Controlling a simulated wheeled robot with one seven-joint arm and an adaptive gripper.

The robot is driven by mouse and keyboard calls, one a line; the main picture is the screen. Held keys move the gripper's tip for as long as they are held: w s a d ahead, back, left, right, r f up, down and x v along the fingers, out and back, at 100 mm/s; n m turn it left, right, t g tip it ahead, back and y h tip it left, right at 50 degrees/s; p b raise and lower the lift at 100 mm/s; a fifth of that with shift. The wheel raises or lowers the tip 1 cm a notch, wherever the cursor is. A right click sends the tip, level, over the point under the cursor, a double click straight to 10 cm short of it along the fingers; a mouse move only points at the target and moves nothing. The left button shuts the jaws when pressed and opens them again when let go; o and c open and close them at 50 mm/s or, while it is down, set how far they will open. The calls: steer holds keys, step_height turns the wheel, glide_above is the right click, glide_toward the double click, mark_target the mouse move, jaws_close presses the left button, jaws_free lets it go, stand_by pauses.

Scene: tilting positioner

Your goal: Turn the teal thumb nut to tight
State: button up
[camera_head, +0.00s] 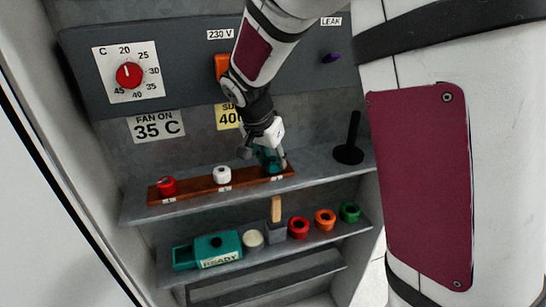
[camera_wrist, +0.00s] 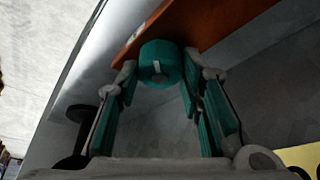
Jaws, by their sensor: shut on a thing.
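The teal thumb nut (camera_wrist: 160,62) is a short round cylinder with a small white mark on its near face. In the wrist view it sits at the edge of the red-brown wooden rail (camera_wrist: 200,22), between my fingertips. My gripper (camera_head: 270,160) is over the right end of the rail in the head view, with its teal-padded fingers shut on the nut. The fingers and wrist largely hide the nut in the head view. I cannot read any tight marking beside it.
A red knob (camera_head: 167,186) and a white knob (camera_head: 222,175) stand on the same rail to the left. A black post (camera_head: 350,140) stands to the right. The lower shelf holds a teal READY box (camera_head: 218,248) and several coloured rings. The panel carries a red dial (camera_head: 129,75).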

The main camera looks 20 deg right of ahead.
steer(key=shift+m, duration=0.5)
steer(key=o, duration=1.2)
steer(key=shift+c, duration=0.2)
steer(key=v, duration=0.5)
steer(key=shift+w+a, duration=0.1)
steer(key=shift+a, duration=0.1)
steer(key=s+a, duration=0.7)
steer(key=a, duration=0.2)
steer(key=shift+a, duration=0.3)
